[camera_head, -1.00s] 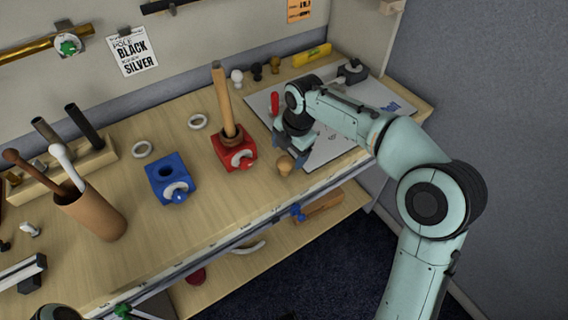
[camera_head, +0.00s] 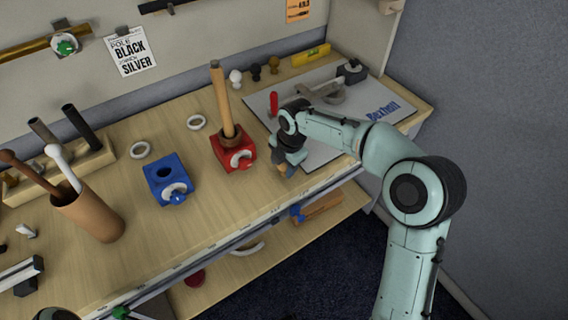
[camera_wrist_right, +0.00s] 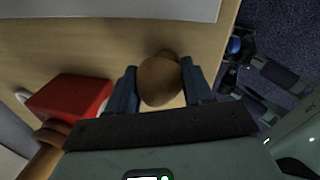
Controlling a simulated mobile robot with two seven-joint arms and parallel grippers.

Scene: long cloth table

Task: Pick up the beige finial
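The beige finial (camera_wrist_right: 160,82) is a rounded wooden knob with a narrower end. In the right wrist view it sits between the two fingers of my right gripper (camera_wrist_right: 160,84); any small gap beside it is hard to make out. In the head view my right gripper (camera_head: 285,165) points down over the finial (camera_head: 281,169) near the front table edge, right of the red block, and mostly hides it. The fingers are spread apart about the finial, and I see no clear grip.
The red block (camera_head: 226,157) with an upright wooden pole stands close left of my right gripper. The blue block (camera_head: 158,187), white rings and a brown cup (camera_head: 98,225) lie farther left. A grey board (camera_head: 352,108) with tools lies behind the gripper.

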